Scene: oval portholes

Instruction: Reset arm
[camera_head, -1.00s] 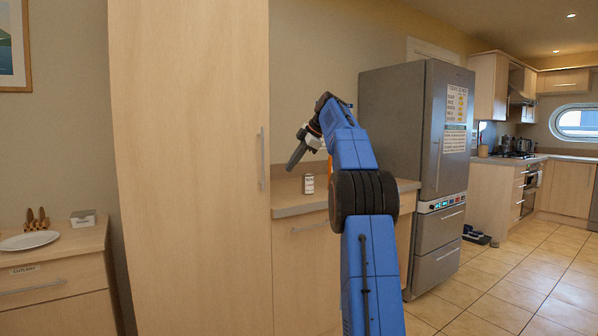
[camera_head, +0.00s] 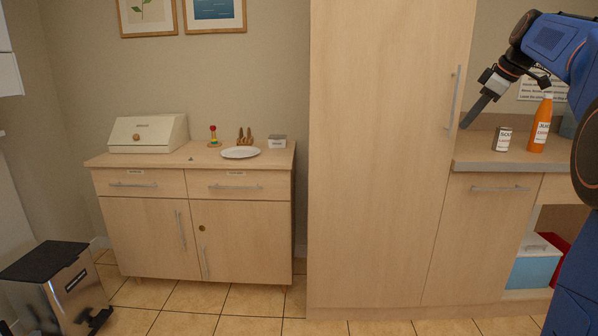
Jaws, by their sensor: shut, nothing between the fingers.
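My arm (camera_head: 560,48) is blue with black joints and reaches in from the right edge of the view. My gripper (camera_head: 467,124) is dark and points down and to the left. Its fingers are shut with nothing visible in them.
A small can (camera_head: 503,139) and an orange bottle (camera_head: 541,124) stand on the counter near the arm. A sideboard (camera_head: 140,234) at the left holds a bread box (camera_head: 148,134) and a white plate (camera_head: 240,153). A metal bin (camera_head: 58,290) stands front left. Tiled floor is clear in front.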

